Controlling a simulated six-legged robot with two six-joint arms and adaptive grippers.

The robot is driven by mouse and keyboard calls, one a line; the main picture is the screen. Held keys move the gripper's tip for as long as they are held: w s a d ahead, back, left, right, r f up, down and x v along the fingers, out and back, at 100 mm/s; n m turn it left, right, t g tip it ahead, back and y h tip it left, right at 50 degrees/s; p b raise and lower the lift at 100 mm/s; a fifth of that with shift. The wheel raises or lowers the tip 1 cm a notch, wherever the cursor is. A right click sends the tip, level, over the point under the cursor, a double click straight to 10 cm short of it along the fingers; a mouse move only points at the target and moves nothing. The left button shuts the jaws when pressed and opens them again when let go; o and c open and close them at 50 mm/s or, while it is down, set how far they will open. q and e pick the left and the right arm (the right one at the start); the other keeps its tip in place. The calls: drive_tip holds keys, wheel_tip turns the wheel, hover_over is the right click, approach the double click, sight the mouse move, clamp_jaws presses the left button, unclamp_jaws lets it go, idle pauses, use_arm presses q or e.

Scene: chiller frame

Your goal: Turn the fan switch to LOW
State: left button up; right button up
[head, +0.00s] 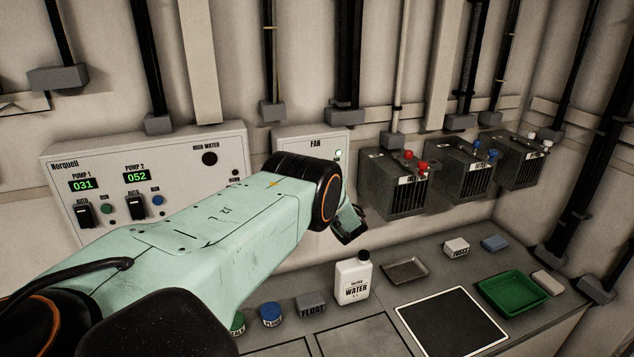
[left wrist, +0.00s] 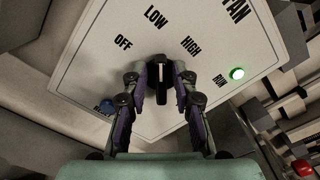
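The fan panel (head: 310,140) is on the wall at the middle of the head view, partly hidden by my left arm. In the left wrist view the panel (left wrist: 95,65) appears tilted, marked OFF, LOW and HIGH. The fan switch (left wrist: 158,90) has a dark, upright-looking handle with a pale face. It looks roughly in line with LOW. My left gripper (left wrist: 160,75) has one finger on each side of the handle, very close to it; contact is unclear. The green RUN light (left wrist: 237,73) is lit. In the head view the switch is hidden. My right gripper is not in view.
A pump panel (head: 150,175) is left of the fan panel. Grey boxes with coloured terminals (head: 395,180) are on the wall to the right. Below, the counter holds a water bottle (head: 353,278), a green tray (head: 513,307) and a black mat (head: 452,323).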

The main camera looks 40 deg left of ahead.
use_arm(q)
drive_tip(key=shift+o, duration=0.3)
drive_tip(key=shift+w, duration=0.1)
drive_tip(key=v, duration=1.2)
drive_tip(key=shift+a, duration=0.1)
drive_tip(key=x, duration=1.2)
idle(0.4)
